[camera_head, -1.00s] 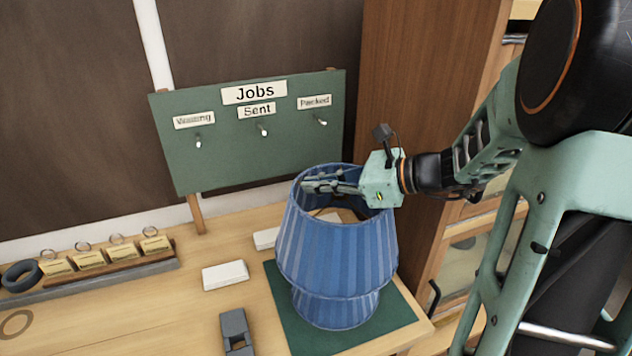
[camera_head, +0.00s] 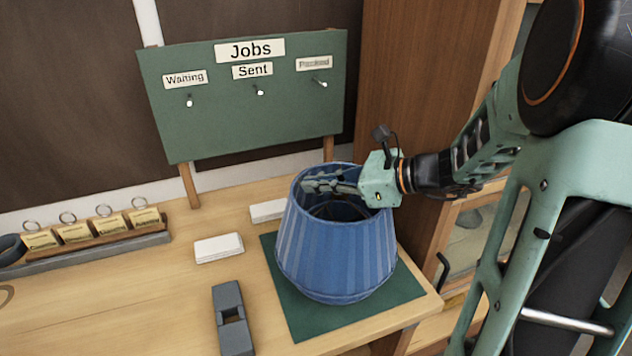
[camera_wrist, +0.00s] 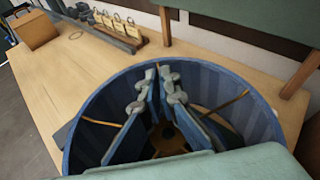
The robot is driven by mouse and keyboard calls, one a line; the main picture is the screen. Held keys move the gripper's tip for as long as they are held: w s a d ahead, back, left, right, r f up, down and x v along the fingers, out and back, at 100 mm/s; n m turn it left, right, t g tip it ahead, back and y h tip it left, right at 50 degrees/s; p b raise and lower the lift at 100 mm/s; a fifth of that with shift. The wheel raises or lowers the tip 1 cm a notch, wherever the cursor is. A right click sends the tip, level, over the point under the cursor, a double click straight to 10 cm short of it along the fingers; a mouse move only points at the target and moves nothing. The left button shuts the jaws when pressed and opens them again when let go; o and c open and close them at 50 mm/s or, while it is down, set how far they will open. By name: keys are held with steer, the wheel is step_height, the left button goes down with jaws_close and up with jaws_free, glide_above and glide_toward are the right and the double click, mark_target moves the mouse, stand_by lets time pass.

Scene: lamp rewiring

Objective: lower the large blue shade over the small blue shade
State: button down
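The large blue shade (camera_head: 335,255) is a pleated, open-topped cone, upright over the green mat (camera_head: 283,308). The small blue shade is hidden in the head view, behind the large shade's wall. A thin blue band shows at the bottom; I cannot tell which shade it belongs to. My gripper (camera_head: 318,186) reaches in from the right over the top rim, with its fingers inside the opening. In the wrist view, the gripper (camera_wrist: 158,76) has its fingertips close together at a thin spoke by the far rim of the large shade (camera_wrist: 100,105). Dark parts fill the opening's middle.
A green Jobs board (camera_head: 240,110) stands behind the shade. A white block (camera_head: 218,248), a grey tool (camera_head: 232,318) and a rack of tags (camera_head: 95,235) lie to the left. A wooden cabinet (camera_head: 425,85) is close on the right. The bench's left side has free room.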

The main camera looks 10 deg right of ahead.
step_height(320, 180, down, 6)
steer(key=b, duration=0.3)
steer(key=shift+r, duration=0.2)
steer(key=c, duration=2.7)
jaws_free()
steer(key=o, duration=0.6)
steer(key=shift+d, duration=0.1)
